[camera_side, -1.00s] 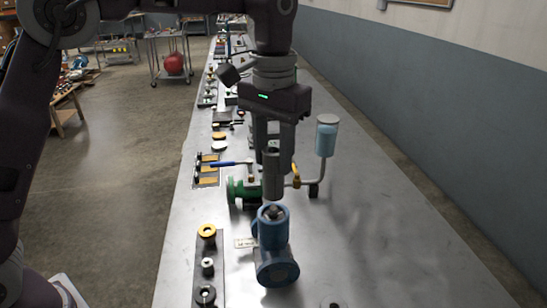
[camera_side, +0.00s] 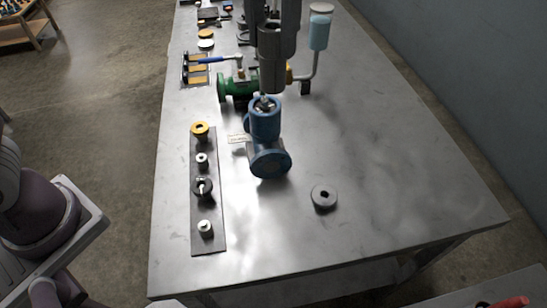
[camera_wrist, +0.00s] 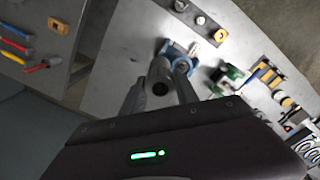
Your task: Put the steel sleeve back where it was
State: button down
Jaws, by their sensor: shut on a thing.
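The steel sleeve (camera_side: 271,66) is a grey hollow cylinder, upright at the top of the side view. My gripper (camera_side: 275,32) is shut on it; the upper part of the gripper is out of that view. In the wrist view, the sleeve (camera_wrist: 159,74) shows its dark open end between the fingers. The blue valve body (camera_side: 264,121) stands on the bench below the sleeve, with a small steel stem (camera_side: 264,102) at its top. The sleeve's lower end is close above this stem; I cannot tell whether they touch.
A dark strip (camera_side: 208,213) left of the blue body carries several small parts, among them a yellow ring (camera_side: 200,128). A grey ring (camera_side: 324,197) lies at the right. A green valve (camera_side: 238,86) and a cup on a pipe (camera_side: 319,31) stand behind.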

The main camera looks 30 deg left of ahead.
jog(key=s+d, duration=0.5)
jog(key=s, duration=0.1)
jog(key=f, duration=2.6)
jog(key=shift+a, duration=0.35)
jog(key=shift+f, duration=0.2)
jog(key=c, duration=0.9)
grip_release()
jog(key=shift+r, duration=0.1)
